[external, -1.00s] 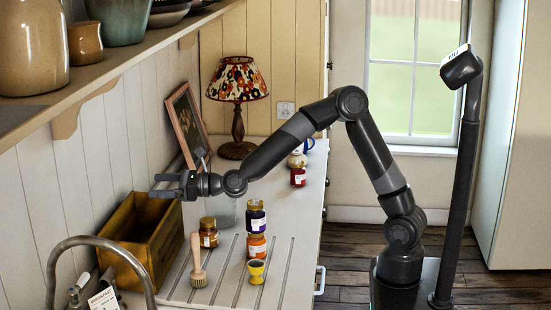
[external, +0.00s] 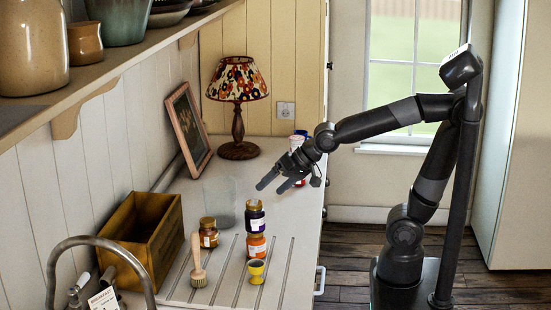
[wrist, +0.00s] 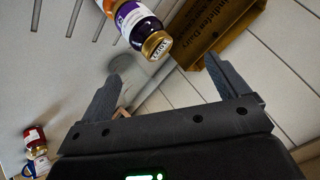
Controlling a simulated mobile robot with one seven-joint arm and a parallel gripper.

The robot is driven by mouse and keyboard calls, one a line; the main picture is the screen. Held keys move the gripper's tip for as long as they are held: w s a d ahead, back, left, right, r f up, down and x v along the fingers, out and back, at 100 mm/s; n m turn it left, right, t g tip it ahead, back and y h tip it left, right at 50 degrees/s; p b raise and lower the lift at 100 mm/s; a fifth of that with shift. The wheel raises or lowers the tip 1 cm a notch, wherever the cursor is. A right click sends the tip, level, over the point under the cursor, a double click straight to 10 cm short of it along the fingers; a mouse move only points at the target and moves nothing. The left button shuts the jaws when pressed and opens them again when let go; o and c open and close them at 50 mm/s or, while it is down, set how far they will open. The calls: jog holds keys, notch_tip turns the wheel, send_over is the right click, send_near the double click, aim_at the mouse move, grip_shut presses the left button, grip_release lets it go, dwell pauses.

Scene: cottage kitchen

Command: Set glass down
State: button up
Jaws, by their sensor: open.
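A clear, faint glass (external: 219,203) stands on the pale worktop (external: 268,152), behind the jar with the brown lid (external: 208,232) and right of the wooden crate. In the wrist view a faint round outline (wrist: 122,62) between the fingers looks like the glass, but it is hard to make out. My gripper (external: 271,187) is open and empty, right of the glass and apart from it, with its fingers pointing left and down. Its two fingers also show spread in the wrist view (wrist: 164,72).
A purple-labelled jar (external: 255,214) stands on an orange one (external: 256,245) in front of my gripper.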

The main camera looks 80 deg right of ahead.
jog(key=s+d+f+n+g, duration=0.1)
jog(key=s+d+n, duration=0.2)
jog(key=s, duration=0.5)
jog(key=s+d+f+n+g, duration=0.2)
jog(key=s+d+n, duration=0.1)
jog(key=s, duration=0.5)
jog(key=shift+d+f+n+h, duration=0.15)
jog(key=shift+d+n+h, duration=0.15)
jog(key=shift+n, duration=0.4)
